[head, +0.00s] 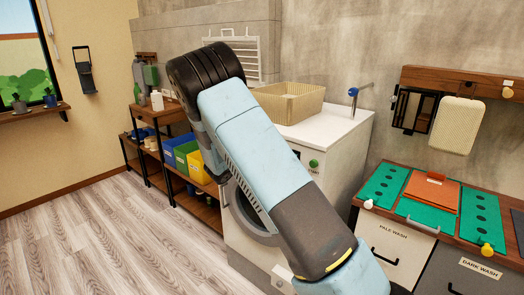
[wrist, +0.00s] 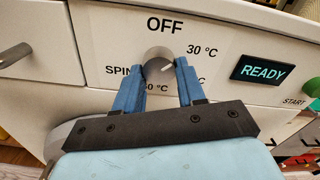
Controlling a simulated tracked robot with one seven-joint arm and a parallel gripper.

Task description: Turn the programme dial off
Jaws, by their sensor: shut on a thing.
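The programme dial (wrist: 158,56) is a round grey knob on the white front panel of the washing machine (head: 338,150). The label OFF (wrist: 165,25) is above it, 30 °C to its upper right, SPIN to its left, and partly covered labels below. A pale line on the dial's face lies toward the right, off the OFF label; its exact setting is hard to read. My gripper (wrist: 160,72) has its two blue fingers closed on the dial, one on each side. In the head view my arm hides the dial and the gripper.
A lit READY display (wrist: 263,69) and a green START button (wrist: 311,87) are right of the dial. A beige basket (head: 290,103) and a blue-handled tap (head: 354,92) are on top. A shelf with coloured bins (head: 186,152) stands left; floor there is clear.

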